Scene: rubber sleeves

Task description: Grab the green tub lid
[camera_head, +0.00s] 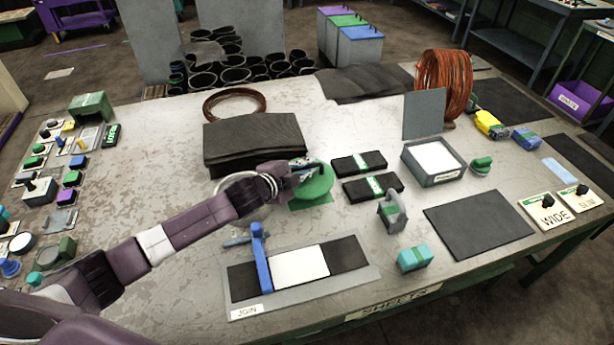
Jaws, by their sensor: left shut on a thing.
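The green tub lid (316,186) is a round green disc near the middle of the worktable. My left gripper (306,169) is shut on the lid at its top side, and the gripper and wrist cover part of it. A green flat patch shows just below the lid; I cannot tell whether the lid touches it. A pale round tub or ring (229,209) stands left of the lid, partly hidden behind my left forearm. My right gripper is not in view.
A dark stack of sheets (248,138) lies behind my wrist. Two black packs with green bands (352,164) lie right of the lid. A grey clamp-like tool (391,213) and the JOIN board (354,287) are nearer the front.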

